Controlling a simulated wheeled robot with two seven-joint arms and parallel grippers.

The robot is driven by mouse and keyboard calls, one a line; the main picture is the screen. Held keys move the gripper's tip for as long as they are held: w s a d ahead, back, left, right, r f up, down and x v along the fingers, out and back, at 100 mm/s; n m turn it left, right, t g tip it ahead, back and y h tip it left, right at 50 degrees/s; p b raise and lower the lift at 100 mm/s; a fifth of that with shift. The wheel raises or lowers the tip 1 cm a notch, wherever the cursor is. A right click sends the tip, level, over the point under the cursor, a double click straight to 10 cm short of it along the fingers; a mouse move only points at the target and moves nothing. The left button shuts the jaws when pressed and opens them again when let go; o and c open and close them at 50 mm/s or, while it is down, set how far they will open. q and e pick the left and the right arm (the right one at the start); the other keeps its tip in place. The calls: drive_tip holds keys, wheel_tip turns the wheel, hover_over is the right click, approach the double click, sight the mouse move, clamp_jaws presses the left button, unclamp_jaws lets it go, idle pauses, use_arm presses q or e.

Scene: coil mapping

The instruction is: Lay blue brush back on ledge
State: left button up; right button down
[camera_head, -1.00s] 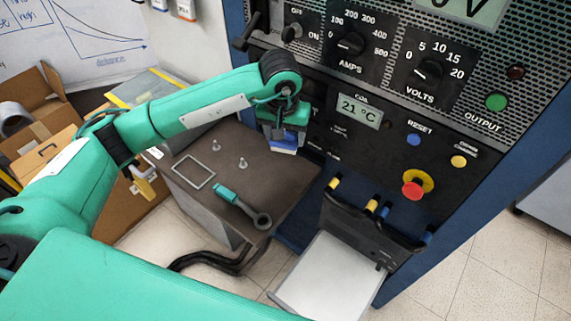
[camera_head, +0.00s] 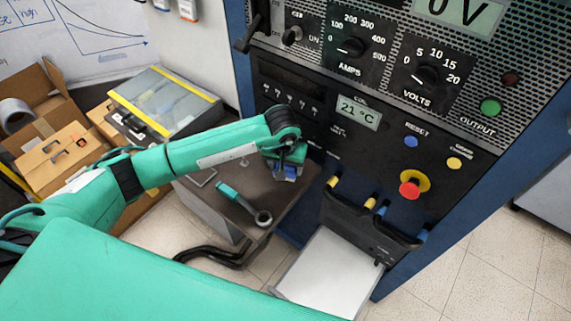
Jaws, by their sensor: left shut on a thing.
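My left gripper (camera_head: 286,165) points down over the right part of a dark brown, flat-topped surface (camera_head: 280,198) beside the machine. A small blue thing (camera_head: 291,171), which looks like the blue brush, shows at its fingertips. The gripper is shut on it. The arm's end link hides most of the brush, and I cannot tell whether it touches the surface below. Which part is the ledge is not clear from this view. My right gripper is not in view.
The machine panel (camera_head: 350,150) rises close behind. A yellow-edged case (camera_head: 165,103) and cardboard boxes (camera_head: 55,150) stand left. Black cables (camera_head: 212,257) lie on the floor.

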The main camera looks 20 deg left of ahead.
use_arm(q)
drive_tip(key=shift+f, duration=0.1)
drive_tip(key=o, duration=1)
drive_tip(key=shift+c, duration=0.2)
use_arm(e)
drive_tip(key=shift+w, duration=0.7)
use_arm(q)
drive_tip(key=shift+r, duration=0.3)
drive_tip(key=r, duration=0.1)
drive_tip(key=r+b, duration=0.1)
drive_tip(key=shift+s+r, duration=0.2)
drive_tip(key=shift+r, duration=0.2)
wheel_tip(320, 180, up, 9)
drive_tip(key=s+b, duration=0.1)
drive_tip(key=shift+s+f+b, duration=0.15)
drive_tip(key=shift+s+b, duration=0.1)
drive_tip(key=shift+b, duration=0.15)
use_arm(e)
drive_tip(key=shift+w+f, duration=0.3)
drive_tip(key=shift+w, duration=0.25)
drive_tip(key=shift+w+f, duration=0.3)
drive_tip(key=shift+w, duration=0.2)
